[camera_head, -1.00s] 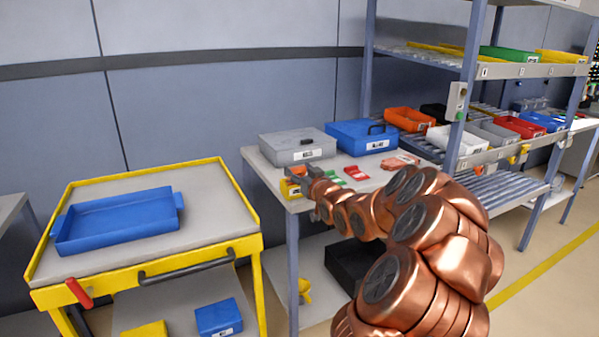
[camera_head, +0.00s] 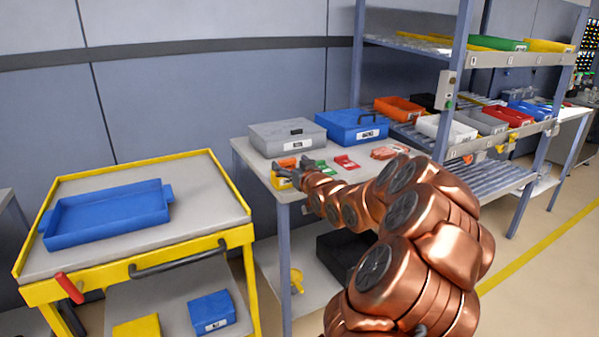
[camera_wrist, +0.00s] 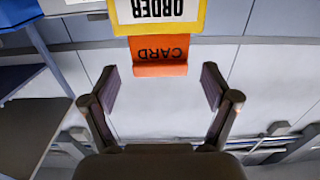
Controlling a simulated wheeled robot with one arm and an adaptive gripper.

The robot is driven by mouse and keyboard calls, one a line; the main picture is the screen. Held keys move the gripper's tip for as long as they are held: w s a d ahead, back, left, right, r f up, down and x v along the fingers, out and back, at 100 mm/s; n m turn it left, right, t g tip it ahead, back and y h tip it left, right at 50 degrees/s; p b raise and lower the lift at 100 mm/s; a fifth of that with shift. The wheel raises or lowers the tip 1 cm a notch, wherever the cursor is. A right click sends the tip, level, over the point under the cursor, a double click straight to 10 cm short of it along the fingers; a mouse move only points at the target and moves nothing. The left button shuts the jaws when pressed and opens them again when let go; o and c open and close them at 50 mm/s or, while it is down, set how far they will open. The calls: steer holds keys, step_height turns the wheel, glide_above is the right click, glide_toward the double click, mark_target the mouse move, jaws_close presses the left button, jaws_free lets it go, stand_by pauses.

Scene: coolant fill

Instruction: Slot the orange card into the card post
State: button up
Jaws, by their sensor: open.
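The orange card (camera_wrist: 158,56), lettered CARD upside down, shows in the wrist view just below a yellow-framed ORDER plate (camera_wrist: 160,12), which looks like part of the card post. The card's upper edge meets the plate's frame; how deep it sits in a slot I cannot tell. My gripper (camera_wrist: 159,85) is open, one finger on each side of the card, with a gap on both sides and nothing held. In the head view my gripper (camera_head: 305,168) is small at the table's front left corner, beside an orange patch (camera_head: 287,163) and a yellow piece (camera_head: 281,182).
A green card (camera_head: 321,167) and a red card (camera_head: 346,162) lie on the table (camera_head: 245,153). A grey case (camera_head: 287,138) and a blue case (camera_head: 351,126) stand behind. A yellow trolley (camera_head: 150,254) with a blue tray (camera_head: 107,214) stands left. A shelf rack (camera_head: 458,90) is right.

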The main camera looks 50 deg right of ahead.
steer(key=v, duration=1.1)
steer(key=shift+s+a, duration=0.1)
steer(key=shift+s, duration=0.05)
stand_by(0.7)
steer(key=w+a+f+n+g+y, duration=0.1)
steer(key=w+a+f+g+y, duration=0.2)
steer(key=a+f+g, duration=0.5)
steer(key=s+a+f+n+g+y, duration=0.15)
steer(key=s+a+f, duration=0.3)
steer(key=a, duration=0.45)
steer(key=s+a+f+g, duration=0.3)
steer(key=s+a, duration=0.3)
steer(key=a, duration=0.3)
steer(key=s+a+r+n+g+y, duration=0.1)
steer(key=s+a+g, duration=0.3)
steer(key=s+a, duration=0.45)
steer(key=s+a+r+g, duration=0.25)
steer(key=s+a, duration=0.25)
steer(key=s, duration=0.6)
step_height(320, 180, up, 13)
steer(key=w+p, duration=0.1)
steer(key=p, duration=1.2)
steer(key=shift+f, duration=0.2)
